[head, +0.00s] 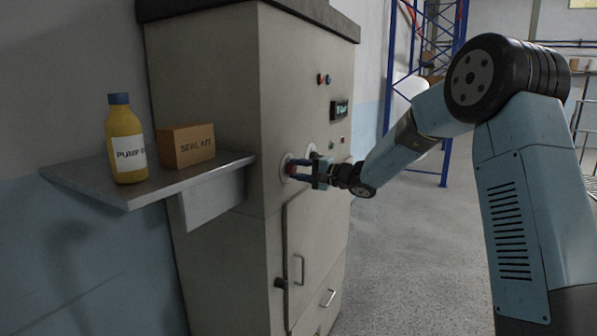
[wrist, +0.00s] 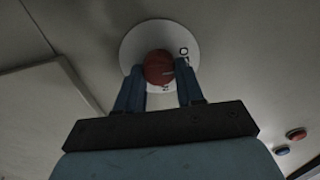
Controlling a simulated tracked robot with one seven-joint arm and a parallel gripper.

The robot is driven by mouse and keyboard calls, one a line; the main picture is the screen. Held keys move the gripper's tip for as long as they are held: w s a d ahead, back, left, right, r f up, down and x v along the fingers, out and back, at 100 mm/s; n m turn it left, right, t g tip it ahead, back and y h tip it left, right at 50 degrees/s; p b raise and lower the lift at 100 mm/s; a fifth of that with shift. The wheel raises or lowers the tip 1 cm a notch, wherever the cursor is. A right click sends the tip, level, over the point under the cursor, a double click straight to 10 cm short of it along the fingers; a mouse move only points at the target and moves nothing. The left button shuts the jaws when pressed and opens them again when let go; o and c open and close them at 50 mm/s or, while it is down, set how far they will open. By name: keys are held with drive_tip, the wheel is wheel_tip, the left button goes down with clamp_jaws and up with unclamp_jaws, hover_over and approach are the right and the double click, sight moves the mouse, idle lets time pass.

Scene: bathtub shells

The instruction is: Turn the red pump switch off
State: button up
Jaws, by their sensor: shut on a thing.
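The red pump switch (wrist: 158,68) is a round red knob on a pale round plate (wrist: 130,45) on the cabinet face. It also shows small in the head view (head: 291,170), partly covered by my gripper. My gripper (wrist: 160,82) is at the knob, with one blue finger on each side of it, and is shut on it. A pale mark shows on the knob's right edge, and a small dark symbol is on the plate at upper right. The finger contact is dim in the wrist view.
The grey cabinet (head: 215,90) has a small display (head: 339,110), buttons (head: 324,79) and a door handle (head: 300,268). A shelf (head: 140,190) at left holds a yellow bottle (head: 125,140) and a seal kit box (head: 187,146). Floor (head: 400,260) at right is clear.

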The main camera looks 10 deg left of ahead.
drive_tip(key=shift+s+f, duration=0.1)
drive_tip(key=shift+f, duration=0.25)
drive_tip(key=o, duration=1)
drive_tip(key=shift+r, duration=0.2)
drive_tip(key=shift+o, duration=0.2)
drive_tip(key=v, duration=1.3)
drive_tip(key=shift+d, duration=0.4)
